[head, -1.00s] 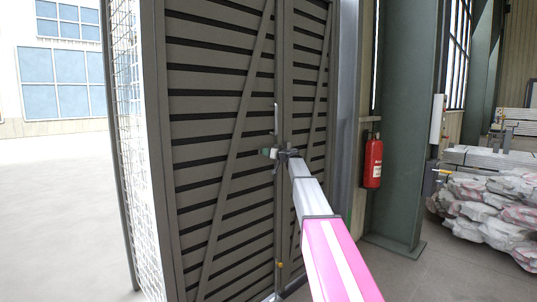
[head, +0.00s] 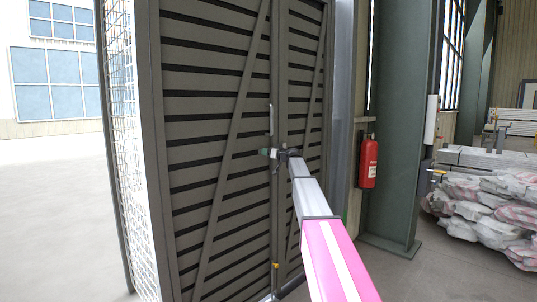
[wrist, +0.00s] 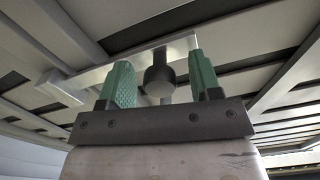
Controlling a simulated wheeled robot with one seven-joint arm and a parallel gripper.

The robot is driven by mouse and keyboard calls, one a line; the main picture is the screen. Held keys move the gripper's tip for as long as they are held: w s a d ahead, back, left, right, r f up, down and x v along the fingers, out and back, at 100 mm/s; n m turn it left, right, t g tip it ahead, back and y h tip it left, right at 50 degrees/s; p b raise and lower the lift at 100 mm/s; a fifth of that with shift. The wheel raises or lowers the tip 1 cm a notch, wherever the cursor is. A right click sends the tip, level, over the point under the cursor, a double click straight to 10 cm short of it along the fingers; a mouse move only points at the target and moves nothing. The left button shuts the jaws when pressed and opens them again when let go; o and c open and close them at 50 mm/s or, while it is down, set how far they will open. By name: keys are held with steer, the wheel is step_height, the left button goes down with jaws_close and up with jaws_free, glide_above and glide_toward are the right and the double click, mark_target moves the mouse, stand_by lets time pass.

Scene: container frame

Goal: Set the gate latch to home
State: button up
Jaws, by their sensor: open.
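The gate (head: 215,120) is a tall dark grey slatted double door, and both leaves look shut. The latch shows as a pale upright metal bar (head: 271,118) near the middle seam. In the wrist view it is a pale bar (wrist: 105,77) with a dark round knob (wrist: 159,76). My gripper (head: 268,154) is close to the gate, just below the bar's visible part. In the wrist view my gripper (wrist: 163,82) is open, its green fingers on either side of the knob, with gaps visible. My gripper hides the latch's lower part in the head view.
A wire mesh side panel (head: 118,150) stands left of the gate. A red fire extinguisher (head: 368,162) hangs by a green steel column (head: 396,130) on the right. Wrapped sacks (head: 480,205) lie farther right. The floor at left is clear.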

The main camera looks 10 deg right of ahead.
steer(key=v, duration=1)
steer(key=shift+s+d, duration=0.15)
steer(key=shift+s, duration=0.15)
steer(key=s+a+f+m+g+h, duration=0.1)
steer(key=s+a+f+g, duration=0.25)
steer(key=s+f, duration=0.6)
steer(key=s+a+f+g+h, duration=0.2)
steer(key=s+a+f, duration=0.3)
steer(key=f, duration=0.7)
steer(key=s+a+f+m+g+h, duration=0.1)
steer(key=s+a+f+g, duration=0.15)
steer(key=s+f, duration=0.75)
steer(key=s+f+m+g+h, duration=0.1)
steer(key=s+f+g+h, duration=0.1)
steer(key=s+f, duration=0.3)
steer(key=s+d+f+m+g+h, duration=0.1)
steer(key=s+f, duration=0.4)
steer(key=s, duration=0.7)
steer(key=s+d+f+m+g+h, duration=0.1)
steer(key=s+f+g+h, duration=0.2)
steer(key=s+f, duration=0.3)
steer(key=s, duration=0.3)
steer(key=shift+g+h, duration=0.3)
